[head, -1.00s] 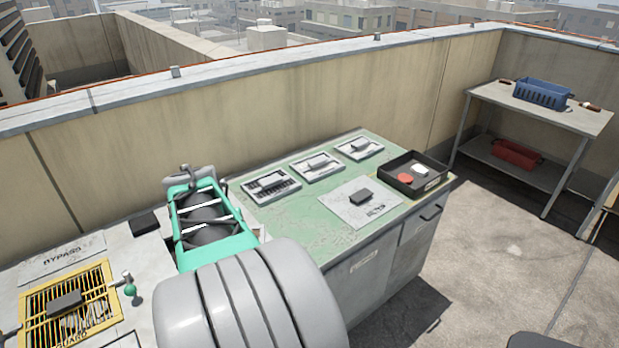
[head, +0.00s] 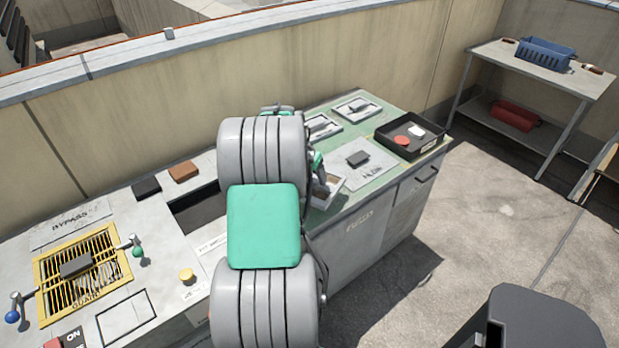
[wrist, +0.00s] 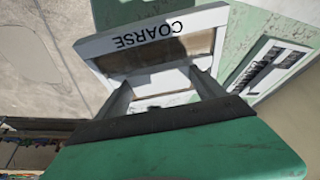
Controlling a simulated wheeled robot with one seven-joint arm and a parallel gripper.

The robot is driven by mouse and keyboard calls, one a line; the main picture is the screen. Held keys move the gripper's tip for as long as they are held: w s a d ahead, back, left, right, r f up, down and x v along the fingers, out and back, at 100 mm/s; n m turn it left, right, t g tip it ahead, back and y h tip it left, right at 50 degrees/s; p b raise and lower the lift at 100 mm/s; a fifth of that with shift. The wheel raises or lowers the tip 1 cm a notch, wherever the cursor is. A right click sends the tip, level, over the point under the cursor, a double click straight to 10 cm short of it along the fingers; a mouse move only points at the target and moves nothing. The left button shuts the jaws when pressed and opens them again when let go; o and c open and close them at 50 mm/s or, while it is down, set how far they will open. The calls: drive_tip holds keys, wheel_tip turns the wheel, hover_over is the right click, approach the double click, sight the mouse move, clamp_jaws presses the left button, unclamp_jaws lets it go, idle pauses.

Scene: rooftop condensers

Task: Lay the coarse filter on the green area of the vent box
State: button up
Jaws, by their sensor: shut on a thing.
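The coarse filter (wrist: 200,18) is a white frame lettered COARSE around a brownish panel. My gripper (wrist: 163,88) is shut on it; the two fingers reach its near side in the wrist view. In the head view, part of the filter (head: 330,197) shows right of my arm, above the green bench top; my arm hides the rest and most of the gripper. The grey box top at left, likely the vent box (head: 110,215), has a BYPASS panel, a yellow guard grille (head: 108,243) and a dark rectangular opening (head: 203,208). I cannot make out a green area on it.
Two framed plates (head: 351,106) sit at the back of the green bench. A pale plate (head: 370,172) with a dark block lies nearer. Black and brown blocks (head: 183,171) lie behind the opening. Levers flank the grille.

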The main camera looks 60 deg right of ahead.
sight(308, 182)
drive_tip(key=x, duration=0.3)
drive_tip(key=w+x, duration=0.1)
drive_tip(key=x, duration=0.2)
drive_tip(key=shift+w, duration=0.15)
drive_tip(key=shift+f, duration=0.25)
drive_tip(key=o, duration=1.6)
drive_tip(key=shift+c, duration=0.2)
drive_tip(key=shift+r, duration=0.1)
